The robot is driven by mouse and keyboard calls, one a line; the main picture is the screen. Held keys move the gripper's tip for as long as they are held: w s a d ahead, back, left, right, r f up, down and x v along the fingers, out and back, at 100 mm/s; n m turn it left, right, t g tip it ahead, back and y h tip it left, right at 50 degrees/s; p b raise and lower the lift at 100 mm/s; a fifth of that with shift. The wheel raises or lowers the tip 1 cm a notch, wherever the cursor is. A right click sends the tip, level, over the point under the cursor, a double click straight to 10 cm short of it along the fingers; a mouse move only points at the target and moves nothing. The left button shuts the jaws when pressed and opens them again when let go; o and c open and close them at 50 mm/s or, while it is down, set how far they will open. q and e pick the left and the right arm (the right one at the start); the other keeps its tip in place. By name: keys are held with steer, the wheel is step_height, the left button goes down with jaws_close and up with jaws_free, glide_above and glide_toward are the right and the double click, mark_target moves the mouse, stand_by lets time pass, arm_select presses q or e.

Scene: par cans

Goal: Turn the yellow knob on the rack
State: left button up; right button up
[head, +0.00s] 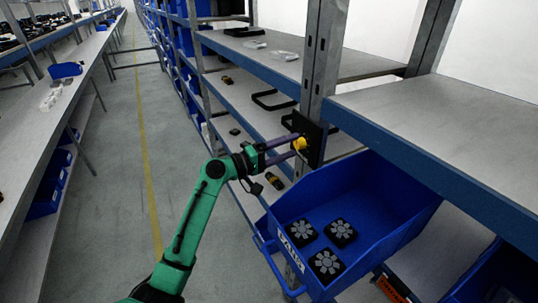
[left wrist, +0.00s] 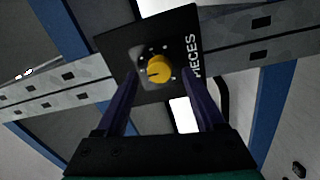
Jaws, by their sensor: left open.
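The yellow knob (head: 301,143) sits on a black plate (head: 314,133) fixed to the rack's grey upright. In the left wrist view the knob (left wrist: 159,70) shows a dark pointer mark, with small white dots around it and the word "PIECES" on the plate (left wrist: 121,47). My left gripper (head: 294,147) is open, its two purple fingers pointing at the plate. In the left wrist view the fingers (left wrist: 146,74) stand on either side of the knob, a little below it in the picture. I cannot tell whether they touch it. My right gripper is not in view.
A blue bin (head: 395,226) with several black fan-like parts stands just below and right of the knob. Rack shelves (head: 440,110) with blue edges flank the upright. A long table (head: 40,128) runs along the left, with clear aisle floor (head: 115,190) between.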

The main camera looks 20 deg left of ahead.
arm_select(q)
steer(key=b+v, duration=0.5)
steer(key=v, duration=0.8)
steer(key=shift+s+a, duration=0.2)
steer(key=shift+s, duration=0.05)
steer(key=shift+f, duration=0.15)
